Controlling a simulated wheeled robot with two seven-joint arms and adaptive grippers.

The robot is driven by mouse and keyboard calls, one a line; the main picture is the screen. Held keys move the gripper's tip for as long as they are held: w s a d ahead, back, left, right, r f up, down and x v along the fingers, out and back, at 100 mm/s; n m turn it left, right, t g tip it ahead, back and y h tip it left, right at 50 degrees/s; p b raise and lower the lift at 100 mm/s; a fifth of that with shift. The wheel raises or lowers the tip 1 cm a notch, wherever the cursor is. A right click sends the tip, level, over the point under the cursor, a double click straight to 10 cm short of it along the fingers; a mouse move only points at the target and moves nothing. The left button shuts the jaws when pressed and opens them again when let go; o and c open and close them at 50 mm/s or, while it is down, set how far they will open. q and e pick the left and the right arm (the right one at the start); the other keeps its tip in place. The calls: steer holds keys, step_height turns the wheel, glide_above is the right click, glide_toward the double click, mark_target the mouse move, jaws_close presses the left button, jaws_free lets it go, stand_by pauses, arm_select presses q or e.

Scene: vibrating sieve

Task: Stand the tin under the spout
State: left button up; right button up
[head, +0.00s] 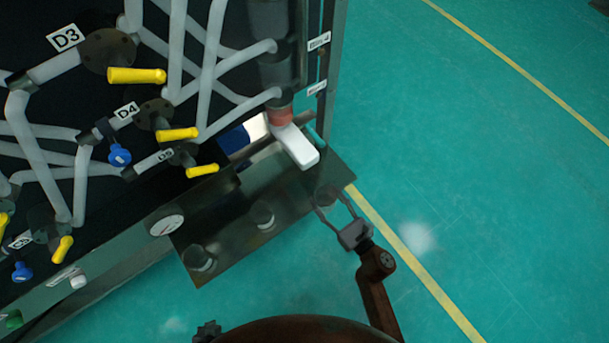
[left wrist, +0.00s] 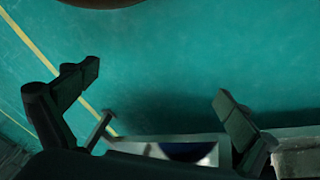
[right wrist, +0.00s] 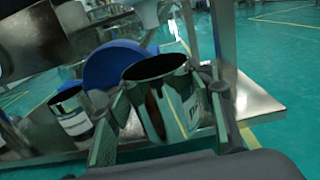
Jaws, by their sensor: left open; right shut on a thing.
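My right gripper (head: 334,210) is shut on an open-topped tin (right wrist: 168,98) with a pale label. In the head view this tin (head: 328,197) is over the right corner of the metal shelf (head: 230,245); I cannot tell whether it touches. The tin looks nearly upright in the right wrist view, between the fingers (right wrist: 165,105).
Two other tins stand on the shelf, one mid-shelf (head: 263,215) and one near its left end (head: 201,258). A blue round thing (right wrist: 112,64) is behind the held tin. The machine has yellow-handled valves (head: 137,75) and pipes. Green floor is open at right.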

steer(key=b+x, duration=0.2)
steer(key=x, duration=0.9)
steer(key=shift+w+a+f, duration=0.1)
steer(key=shift+w, duration=0.1)
step_height(320, 180, down, 3)
steer(key=shift+r+b, duration=0.2)
steer(key=shift+b, duration=0.8)
steer(key=shift+f+b, duration=0.35)
steer(key=shift+f, duration=0.1)
arm_select(q)
steer(key=w+d+f+t, duration=0.1)
steer(key=w+f+t, duration=0.2)
steer(key=f, duration=0.4)
steer(key=shift+w+d+f+t, duration=0.2)
steer(key=shift+w+f+t, duration=0.1)
steer(key=shift+w, duration=0.05)
arm_select(e)
steer(key=shift+r, duration=0.1)
steer(key=shift+f, duration=0.2)
arm_select(q)
steer(key=shift+w+f, duration=0.1)
steer(key=shift+f, duration=0.05)
arm_select(e)
steer(key=o, duration=1.3)
steer(key=shift+c, duration=0.2)
steer(key=shift+r, duration=0.1)
